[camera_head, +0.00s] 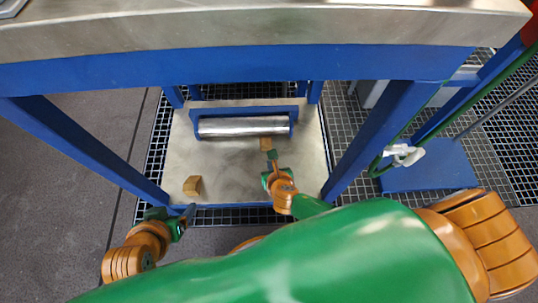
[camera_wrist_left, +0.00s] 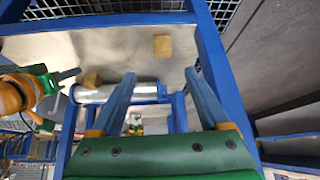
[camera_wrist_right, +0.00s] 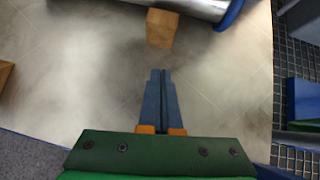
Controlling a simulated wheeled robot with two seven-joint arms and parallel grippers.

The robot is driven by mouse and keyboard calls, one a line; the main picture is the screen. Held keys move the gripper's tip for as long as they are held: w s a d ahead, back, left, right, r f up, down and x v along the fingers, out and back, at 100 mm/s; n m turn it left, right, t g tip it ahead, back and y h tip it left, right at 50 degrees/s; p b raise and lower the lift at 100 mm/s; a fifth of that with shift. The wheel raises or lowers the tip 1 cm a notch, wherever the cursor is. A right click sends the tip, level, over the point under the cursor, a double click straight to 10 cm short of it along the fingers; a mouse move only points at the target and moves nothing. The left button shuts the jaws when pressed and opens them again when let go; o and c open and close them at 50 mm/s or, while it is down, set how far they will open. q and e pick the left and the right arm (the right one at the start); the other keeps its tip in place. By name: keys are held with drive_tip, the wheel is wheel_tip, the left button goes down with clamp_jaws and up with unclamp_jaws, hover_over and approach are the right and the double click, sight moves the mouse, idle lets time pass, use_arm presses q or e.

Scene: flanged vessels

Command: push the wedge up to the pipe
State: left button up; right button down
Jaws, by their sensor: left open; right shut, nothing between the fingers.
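The steel pipe (camera_head: 243,126) lies across a blue cradle at the back of the metal plate. One wooden wedge (camera_head: 265,143) sits at the pipe's near side; I cannot tell whether they touch. It also shows in the right wrist view (camera_wrist_right: 162,29), just ahead of my right gripper (camera_wrist_right: 160,71). That gripper is shut and empty, with a small visible gap to the wedge. A second wooden wedge (camera_head: 192,186) lies near the plate's front left, well away from the pipe. My left gripper (camera_wrist_left: 160,73) is open and empty, near this second wedge (camera_wrist_left: 162,45).
The metal plate (camera_head: 225,165) is clear between the two wedges. Blue frame legs (camera_head: 376,140) stand on both sides, with a thick tabletop (camera_head: 250,32) overhead. A green hose (camera_head: 480,98) with a white fitting (camera_head: 403,155) hangs at the right.

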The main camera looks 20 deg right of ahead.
sight(266, 143)
drive_tip(key=w, duration=0.1)
drive_tip(key=w+b, duration=0.1)
drive_tip(key=w, duration=0.1)
drive_tip(key=shift+w+d+f, duration=0.15)
drive_tip(key=shift+w+d, duration=0.1)
drive_tip(key=shift+w, duration=0.3)
use_arm(q)
drive_tip(key=w+d+r+t+h, duration=0.2)
drive_tip(key=w+d+r+t, duration=0.1)
drive_tip(key=w+r+t, duration=0.3)
wheel_tip(266, 143, up, 3)
drive_tip(key=shift+w+r+t, duration=0.1)
drive_tip(key=shift+w+t, duration=0.3)
drive_tip(key=shift+w, duration=0.75)
drive_tip(key=shift+a, duration=0.1)
